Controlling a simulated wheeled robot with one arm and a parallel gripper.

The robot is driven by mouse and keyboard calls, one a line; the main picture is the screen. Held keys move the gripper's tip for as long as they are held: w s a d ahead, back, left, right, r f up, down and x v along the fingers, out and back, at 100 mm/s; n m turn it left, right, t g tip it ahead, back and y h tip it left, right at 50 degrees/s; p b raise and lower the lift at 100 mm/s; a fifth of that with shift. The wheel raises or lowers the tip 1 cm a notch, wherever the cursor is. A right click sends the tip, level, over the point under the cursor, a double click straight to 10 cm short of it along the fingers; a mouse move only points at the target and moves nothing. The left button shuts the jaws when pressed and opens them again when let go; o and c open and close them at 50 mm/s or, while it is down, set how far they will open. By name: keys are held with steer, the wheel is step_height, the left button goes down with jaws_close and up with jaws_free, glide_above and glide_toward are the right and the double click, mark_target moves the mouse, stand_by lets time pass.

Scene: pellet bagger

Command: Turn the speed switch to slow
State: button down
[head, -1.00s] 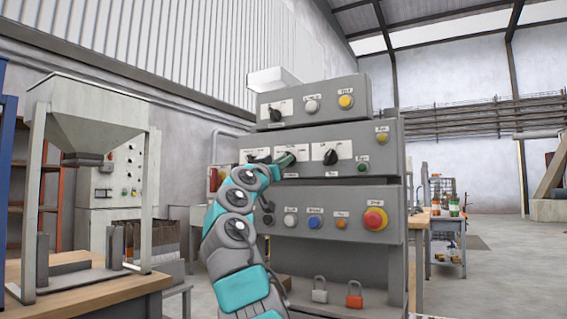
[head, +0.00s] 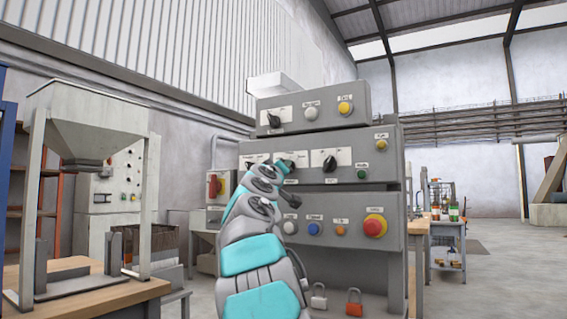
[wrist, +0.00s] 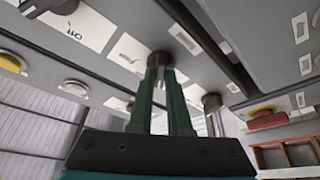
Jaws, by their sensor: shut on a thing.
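The grey control panel (head: 385,140) has stepped rows of switches, buttons and small labels too blurred to read. My gripper (head: 287,164) is at the middle row, left of a black rotary switch (head: 329,163) on a white plate. In the wrist view my gripper's green fingers (wrist: 163,68) are closed around a dark rotary knob (wrist: 159,57) on the panel face. My arm and fingers hide most of this knob in the head view, and its pointer position cannot be told. I cannot read which knob is the speed switch.
Another black rotary switch (head: 274,120) is on the top box. A red emergency button (head: 375,226) is at lower right. A hopper on a stand (head: 85,125) is at left. The floor at right is open.

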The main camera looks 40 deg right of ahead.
steer(key=shift+r+n+y+p, duration=0.15)
steer(key=shift+n+y+p, duration=0.45)
steer(key=shift+n+p, duration=0.8)
steer(key=shift+n, duration=0.4)
steer(key=c, duration=0.9)
jaws_free()
steer(key=shift+o, duration=0.2)
steer(key=shift+s+a, duration=0.1)
steer(key=b+v, duration=0.2)
steer(key=v, duration=0.5)
steer(key=shift+s+a+f, duration=0.15)
steer(key=shift+s+f, duration=0.05)
steer(key=shift+f, duration=0.05)
